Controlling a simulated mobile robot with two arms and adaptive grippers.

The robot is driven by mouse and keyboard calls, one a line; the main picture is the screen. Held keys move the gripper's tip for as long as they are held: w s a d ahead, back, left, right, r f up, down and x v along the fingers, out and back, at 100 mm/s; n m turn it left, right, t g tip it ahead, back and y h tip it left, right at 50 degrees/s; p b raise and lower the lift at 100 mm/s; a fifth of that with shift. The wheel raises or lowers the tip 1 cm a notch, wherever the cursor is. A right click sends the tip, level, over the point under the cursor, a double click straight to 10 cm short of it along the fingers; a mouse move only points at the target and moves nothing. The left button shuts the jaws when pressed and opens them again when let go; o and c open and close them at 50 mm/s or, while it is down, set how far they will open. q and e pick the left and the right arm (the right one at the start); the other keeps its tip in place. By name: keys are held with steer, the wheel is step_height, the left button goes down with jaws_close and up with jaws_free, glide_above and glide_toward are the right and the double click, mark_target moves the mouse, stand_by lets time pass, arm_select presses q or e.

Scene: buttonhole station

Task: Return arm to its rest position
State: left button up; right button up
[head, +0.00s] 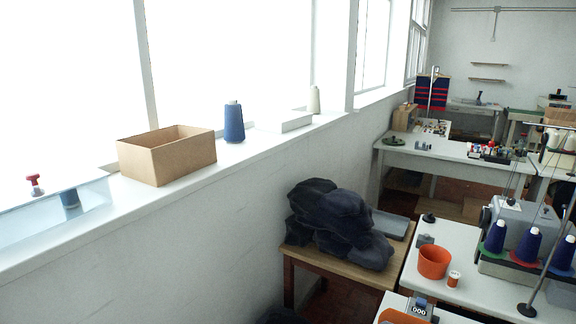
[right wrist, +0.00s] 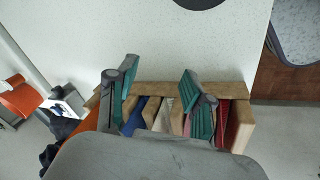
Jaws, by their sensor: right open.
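My right gripper (right wrist: 160,72) shows in the right wrist view with its two teal-padded fingers spread well apart. It is open, and nothing is held between the fingers. A wooden box (right wrist: 165,88) with blue, pale and red flat pieces standing in it lies behind the fingers in that view. I cannot tell the distance between the fingers and the box, and the gripper's body hides its near part. Neither gripper shows in the head view, and my left gripper is in no frame.
In the head view, a cardboard box (head: 168,155) and a blue thread cone (head: 234,122) stand on the window sill. Dark cloth (head: 340,222) is heaped on a wooden table. An orange bin (head: 433,262) and sewing machine (head: 520,224) stand on the right. Red floor shows between tables.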

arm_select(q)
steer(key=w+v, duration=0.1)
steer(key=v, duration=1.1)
arm_select(e)
steer(key=s+a+r+m+y, duration=0.15)
steer(key=s+a+m, duration=0.25)
steer(key=s+a, duration=1.05)
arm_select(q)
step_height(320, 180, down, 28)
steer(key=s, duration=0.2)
arm_select(e)
step_height(320, 180, down, 28)
steer(key=s+d+g, duration=0.1)
steer(key=s, duration=0.1)
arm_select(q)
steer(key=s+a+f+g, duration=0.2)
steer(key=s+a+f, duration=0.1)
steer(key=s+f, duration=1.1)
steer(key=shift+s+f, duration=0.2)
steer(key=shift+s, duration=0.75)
arm_select(e)
steer(key=s+d+f+g, duration=0.1)
steer(key=s+d+f, duration=0.2)
steer(key=s+f, duration=1.1)
steer(key=shift+s+f, duration=0.25)
steer(key=shift+s, duration=0.75)
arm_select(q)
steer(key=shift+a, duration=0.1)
arm_select(e)
steer(key=shift+d, duration=0.1)
